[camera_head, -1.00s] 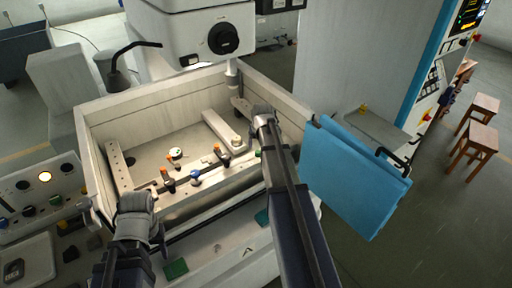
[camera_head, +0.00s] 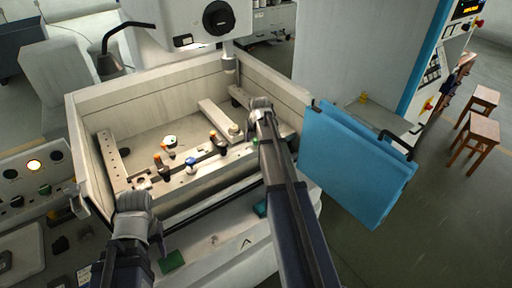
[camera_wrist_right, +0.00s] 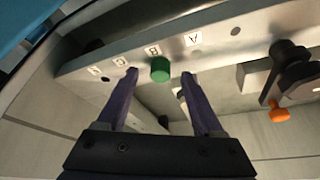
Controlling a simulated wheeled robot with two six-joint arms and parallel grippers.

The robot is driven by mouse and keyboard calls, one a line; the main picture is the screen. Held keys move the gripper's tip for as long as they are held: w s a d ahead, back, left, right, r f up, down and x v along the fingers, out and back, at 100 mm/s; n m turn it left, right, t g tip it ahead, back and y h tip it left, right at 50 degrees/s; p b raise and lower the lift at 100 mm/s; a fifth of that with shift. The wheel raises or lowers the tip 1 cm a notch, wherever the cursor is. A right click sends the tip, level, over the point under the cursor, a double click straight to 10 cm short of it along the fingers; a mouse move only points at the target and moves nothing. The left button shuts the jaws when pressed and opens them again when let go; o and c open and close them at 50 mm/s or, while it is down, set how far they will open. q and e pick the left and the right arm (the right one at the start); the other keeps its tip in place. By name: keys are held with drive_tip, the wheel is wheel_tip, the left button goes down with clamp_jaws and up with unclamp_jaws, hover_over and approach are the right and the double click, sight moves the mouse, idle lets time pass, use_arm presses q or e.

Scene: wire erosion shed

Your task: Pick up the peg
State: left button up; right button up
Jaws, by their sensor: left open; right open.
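A green peg (camera_wrist_right: 160,69) shows in the right wrist view, on a pale bar (camera_wrist_right: 120,66) with printed letters, beside the letter B. My right gripper (camera_wrist_right: 159,76) is open, with one finger on each side of the peg in that view; I cannot tell whether they touch it.
The tank (camera_head: 270,89) has raised walls. The machine head (camera_head: 195,25) hangs above the back. A blue door (camera_head: 355,165) stands open at right.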

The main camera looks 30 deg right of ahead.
drive_tip(key=shift+b+x, duration=0.3)
drive_tip(key=shift+x, duration=0.55)
drive_tip(key=shift+r, duration=0.1)
clamp_jaws()
